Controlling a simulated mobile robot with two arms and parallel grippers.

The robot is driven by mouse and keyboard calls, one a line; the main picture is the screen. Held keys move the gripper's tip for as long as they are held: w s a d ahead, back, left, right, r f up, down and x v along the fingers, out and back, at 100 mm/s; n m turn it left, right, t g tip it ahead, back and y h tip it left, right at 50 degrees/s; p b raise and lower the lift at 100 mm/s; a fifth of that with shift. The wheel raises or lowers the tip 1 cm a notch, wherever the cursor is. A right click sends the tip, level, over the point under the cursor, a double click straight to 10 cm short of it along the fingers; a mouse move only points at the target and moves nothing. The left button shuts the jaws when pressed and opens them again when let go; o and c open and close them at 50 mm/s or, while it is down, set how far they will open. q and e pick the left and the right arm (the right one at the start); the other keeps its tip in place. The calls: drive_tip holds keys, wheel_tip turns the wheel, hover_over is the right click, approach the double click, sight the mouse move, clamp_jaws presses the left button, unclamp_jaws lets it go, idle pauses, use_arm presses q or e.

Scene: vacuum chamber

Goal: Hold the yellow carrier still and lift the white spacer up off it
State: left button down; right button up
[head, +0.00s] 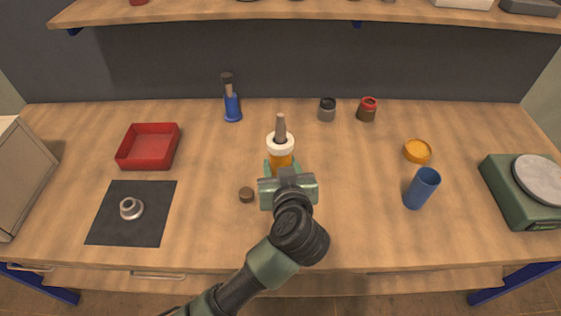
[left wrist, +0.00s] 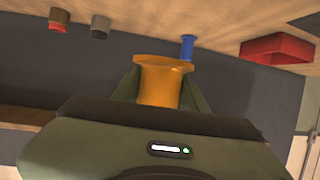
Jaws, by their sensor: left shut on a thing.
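The yellow-orange carrier (head: 281,160) stands upright on the table in the head view. The white spacer (head: 280,144) is a ring around its upper part, with a grey-brown post (head: 280,126) sticking up through it. My left gripper (head: 281,170) is shut on the carrier's body, below the spacer. In the left wrist view the carrier (left wrist: 160,80) sits between the two green fingers, its wide flange (left wrist: 163,60) toward the table. The spacer cannot be made out in that view. My right gripper is not in view.
A blue cup (head: 422,188), orange dish (head: 417,150) and scale (head: 530,190) are right; a red tray (head: 148,147) is left.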

use_arm(q)
drive_tip(key=shift+f+b, duration=1.9)
drive_tip(key=shift+f, duration=6.25)
drive_tip(key=shift+f+p, duration=0.3)
drive_tip(key=shift+f, duration=0.1)
drive_tip(key=c, duration=0.8)
unclamp_jaws()
drive_tip(key=shift+o, duration=0.2)
drive_tip(key=shift+f, duration=0.1)
drive_tip(key=c, duration=1.2)
